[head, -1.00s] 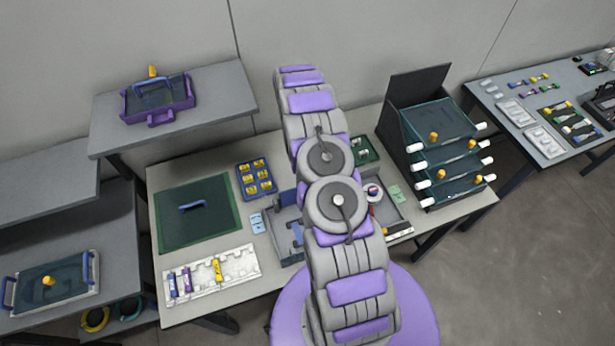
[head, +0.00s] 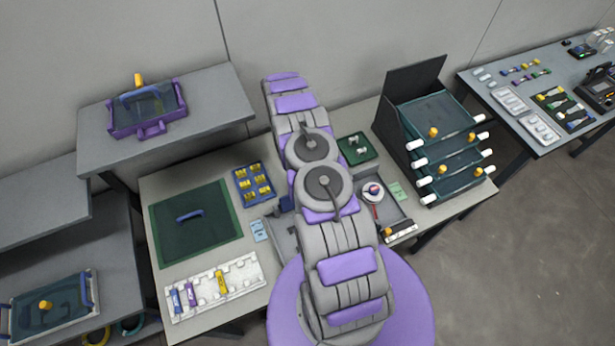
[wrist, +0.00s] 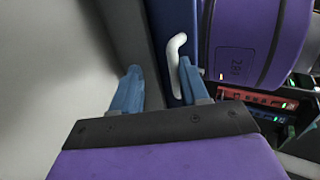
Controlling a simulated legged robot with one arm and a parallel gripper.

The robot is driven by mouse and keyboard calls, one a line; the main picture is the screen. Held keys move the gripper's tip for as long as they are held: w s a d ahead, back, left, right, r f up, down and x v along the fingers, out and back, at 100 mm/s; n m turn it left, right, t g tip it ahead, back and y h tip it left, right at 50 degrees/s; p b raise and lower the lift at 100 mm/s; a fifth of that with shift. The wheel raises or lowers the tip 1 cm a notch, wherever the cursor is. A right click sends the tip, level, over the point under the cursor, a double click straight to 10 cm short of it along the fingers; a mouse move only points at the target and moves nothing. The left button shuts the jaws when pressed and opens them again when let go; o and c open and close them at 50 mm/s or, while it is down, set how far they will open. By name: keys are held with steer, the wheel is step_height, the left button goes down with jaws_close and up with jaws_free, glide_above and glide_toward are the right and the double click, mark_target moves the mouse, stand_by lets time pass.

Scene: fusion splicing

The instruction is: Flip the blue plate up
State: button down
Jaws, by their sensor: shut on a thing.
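In the wrist view, my gripper (wrist: 165,85) has two blue fingers with a gap between them. A dark blue upright piece, which looks like the blue plate (wrist: 162,22), runs down between them, with a grey surface beside it. A white bent handle (wrist: 177,52) lies against the right finger. The exact contact is hard to see. In the head view, my arm hides the gripper. A small blue part (head: 287,204) shows just left of my arm, by the grey tray; most of it is hidden.
On the table are a green mat (head: 180,243), a blue tray of yellow pieces (head: 268,192) and a white rack (head: 240,270). A shelved rack (head: 408,88) stands right.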

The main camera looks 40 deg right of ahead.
steer(key=shift+w+f, duration=0.3)
steer(key=shift+w, duration=0.05)
steer(key=c, duration=1.1)
jaws_free()
steer(key=shift+w+d, duration=0.2)
steer(key=shift+w, duration=0.1)
steer(key=shift+s+a+r, duration=0.1)
steer(key=shift+s, duration=0.05)
steer(key=shift+c, duration=0.4)
